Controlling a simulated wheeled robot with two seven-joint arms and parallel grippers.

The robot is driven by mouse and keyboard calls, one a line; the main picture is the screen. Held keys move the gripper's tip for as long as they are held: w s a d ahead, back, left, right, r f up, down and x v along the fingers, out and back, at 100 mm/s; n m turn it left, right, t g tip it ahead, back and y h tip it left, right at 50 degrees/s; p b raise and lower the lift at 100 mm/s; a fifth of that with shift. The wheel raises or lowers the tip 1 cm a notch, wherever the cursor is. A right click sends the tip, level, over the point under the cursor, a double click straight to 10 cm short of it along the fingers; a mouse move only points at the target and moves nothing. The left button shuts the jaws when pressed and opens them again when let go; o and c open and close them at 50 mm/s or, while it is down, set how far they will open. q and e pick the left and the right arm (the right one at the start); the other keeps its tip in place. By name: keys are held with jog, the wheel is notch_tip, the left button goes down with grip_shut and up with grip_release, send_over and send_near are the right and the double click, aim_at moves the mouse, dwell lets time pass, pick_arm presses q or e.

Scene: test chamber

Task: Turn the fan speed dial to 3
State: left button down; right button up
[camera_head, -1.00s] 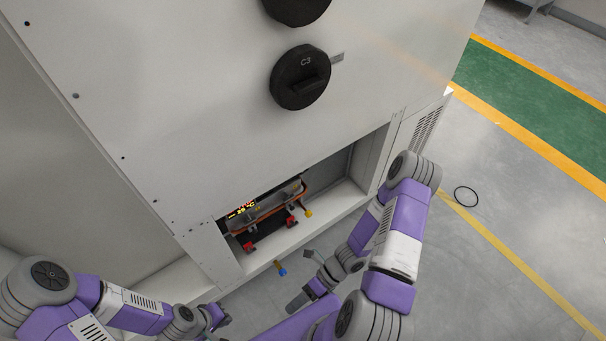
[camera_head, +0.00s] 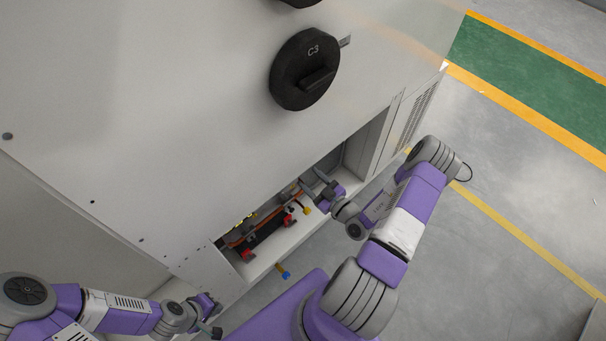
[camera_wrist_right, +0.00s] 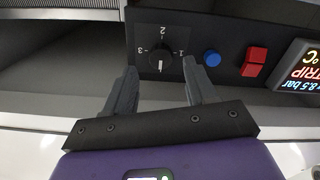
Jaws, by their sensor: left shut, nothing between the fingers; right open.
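The fan speed dial (camera_wrist_right: 160,63) is a small black knob on a dark panel in the right wrist view. Marks 3, 2 and 1 stand at its left, top and right. A white line on the knob points down in the picture, toward none of these marks. My right gripper (camera_wrist_right: 159,75) is open, its two fingers on either side of the dial in the picture; I cannot tell whether they touch it. In the head view my right gripper (camera_head: 316,185) is at the cabinet's low opening, and the dial cannot be made out. My left gripper (camera_head: 211,326) is shut and empty, low at the left.
The white cabinet (camera_head: 190,110) carries a large black C3 knob (camera_head: 304,70) above the opening. Floor is free at the right.

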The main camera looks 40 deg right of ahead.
jog(key=w, duration=0.3)
jog(key=shift+w+a+b, duration=0.15)
jog(key=shift+w+b, duration=0.15)
jog(key=shift+b, duration=0.1)
grip_shut()
